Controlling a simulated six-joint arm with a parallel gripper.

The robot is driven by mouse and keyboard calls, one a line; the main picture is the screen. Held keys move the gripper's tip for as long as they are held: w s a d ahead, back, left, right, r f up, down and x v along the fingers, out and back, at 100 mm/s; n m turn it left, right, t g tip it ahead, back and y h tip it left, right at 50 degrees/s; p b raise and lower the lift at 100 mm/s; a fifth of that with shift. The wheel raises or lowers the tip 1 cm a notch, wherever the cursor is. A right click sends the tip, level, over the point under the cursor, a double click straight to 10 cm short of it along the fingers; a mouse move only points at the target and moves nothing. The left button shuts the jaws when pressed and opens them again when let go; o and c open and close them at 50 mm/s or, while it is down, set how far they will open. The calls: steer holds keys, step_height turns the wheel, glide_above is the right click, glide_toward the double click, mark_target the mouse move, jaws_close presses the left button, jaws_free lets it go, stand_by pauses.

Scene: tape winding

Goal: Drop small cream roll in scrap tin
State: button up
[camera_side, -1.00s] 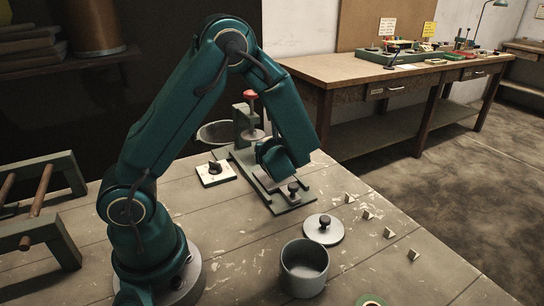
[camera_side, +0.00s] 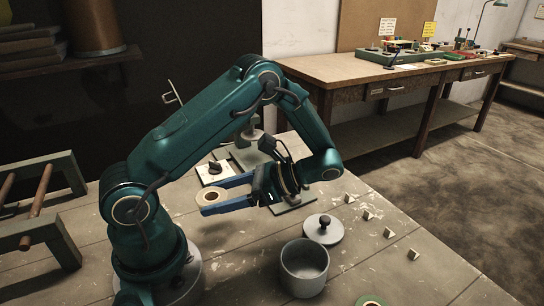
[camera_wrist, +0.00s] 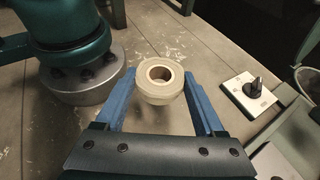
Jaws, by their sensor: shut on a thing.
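My gripper (camera_side: 224,194) is shut on the small cream roll (camera_side: 209,196), which it holds above the table left of the winding fixture. In the wrist view the cream roll (camera_wrist: 160,82) sits between the two blue fingers (camera_wrist: 157,92), its brown core facing up. The scrap tin (camera_side: 304,268), a grey open pot, stands on the table at the lower middle of the side view, well apart from the gripper. Its lid (camera_side: 323,230) with a dark knob lies beside it on the table. The tin is not in the wrist view.
A white plate with a dark knob (camera_side: 215,171) lies behind the gripper. The winding fixture (camera_side: 243,158) is partly hidden by my arm. Several small cream blocks (camera_side: 388,233) line the table's right side. A green ring (camera_side: 371,300) shows at the bottom edge. A rack (camera_side: 40,215) stands left.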

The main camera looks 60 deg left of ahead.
steer(key=d+n+h, duration=0.1)
steer(key=h, duration=0.1)
steer(key=s+d+n+g+h, duration=0.1)
steer(key=d+n, duration=0.1)
steer(key=d+n+g+h, duration=0.1)
steer(key=d+n+h, duration=0.1)
steer(key=shift+s+d+f+h, duration=0.1)
steer(key=shift+s+d+h, duration=0.15)
steer(key=shift+s+h, duration=0.05)
steer(key=d+n+h, duration=0.3)
steer(key=w+d+r+n+h, duration=0.1)
steer(key=d+h, duration=0.1)
steer(key=shift+d+n+t, duration=0.25)
steer(key=shift+n+t, duration=0.05)
steer(key=w+d+r+n+t+h, duration=0.1)
steer(key=d+n+h, duration=0.1)
steer(key=w+d+n+t+h, duration=0.1)
steer(key=w+n+h, duration=0.1)
steer(key=w+d+r+n+t+h, duration=0.1)
steer(key=w+d+n+h, duration=0.1)
steer(key=shift+d+r+t, duration=0.3)
steer(key=shift+t, duration=0.1)
steer(key=shift+w+a+f+n+t+h, duration=0.15)
steer(key=shift+w+f+n+t+h, duration=0.45)
steer(key=shift+w+f+n+t, duration=0.4)
steer(key=shift+w+a+f+n+t+h, duration=0.15)
steer(key=shift+w+f+n+t+h, duration=0.55)
steer(key=shift+w, duration=0.5)
steer(key=shift+f, duration=0.1)
steer(key=shift+a, duration=0.1)
